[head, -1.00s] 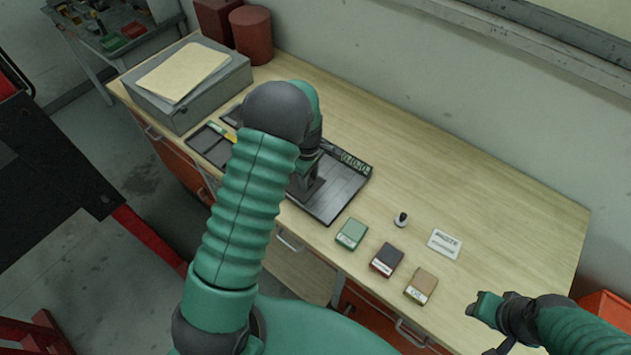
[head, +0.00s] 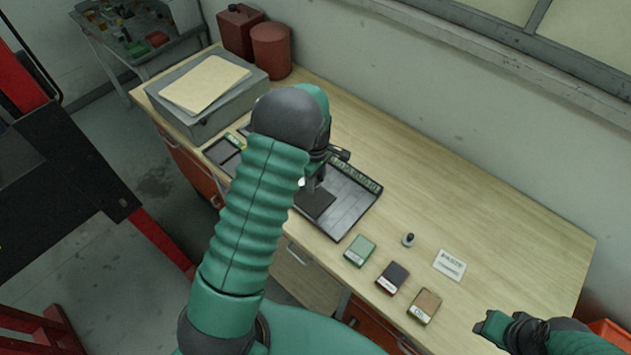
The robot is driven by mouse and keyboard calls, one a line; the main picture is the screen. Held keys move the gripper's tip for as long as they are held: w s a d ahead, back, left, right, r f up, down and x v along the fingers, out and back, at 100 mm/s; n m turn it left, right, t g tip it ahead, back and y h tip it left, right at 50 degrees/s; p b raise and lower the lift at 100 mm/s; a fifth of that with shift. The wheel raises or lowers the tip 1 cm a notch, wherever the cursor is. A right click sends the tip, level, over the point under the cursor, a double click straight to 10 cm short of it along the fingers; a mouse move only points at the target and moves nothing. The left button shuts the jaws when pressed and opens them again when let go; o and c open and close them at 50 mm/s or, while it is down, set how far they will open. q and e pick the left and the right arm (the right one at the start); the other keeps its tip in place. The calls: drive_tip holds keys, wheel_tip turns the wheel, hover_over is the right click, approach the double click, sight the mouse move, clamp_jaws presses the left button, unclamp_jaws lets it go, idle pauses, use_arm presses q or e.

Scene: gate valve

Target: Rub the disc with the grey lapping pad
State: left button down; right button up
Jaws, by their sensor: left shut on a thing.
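My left gripper (head: 316,182) is over the black tray (head: 350,205), partly hidden behind my own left forearm. It is shut on a flat dark grey square, which looks like the grey lapping pad (head: 316,204), low over the tray floor. Whether the pad touches anything beneath it I cannot tell. A small bright patch (head: 302,183) shows beside the gripper and may be part of the disc; the rest of the disc is hidden. My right gripper (head: 484,325) is at the lower right, away from the tray, and its jaw opening is unclear.
Green (head: 360,251), dark (head: 392,278) and brown (head: 424,306) blocks lie along the bench front. A small knobbed item (head: 408,240) and a white label card (head: 450,265) are nearby. A grey case (head: 205,100) stands at the back left.

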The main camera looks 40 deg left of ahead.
use_arm(q)
drive_tip(key=shift+r, duration=0.15)
drive_tip(key=shift+r, duration=0.1)
wheel_tip(320, 180, up, 3)
drive_tip(key=shift+p, duration=1.25)
drive_tip(key=shift+a, duration=0.1)
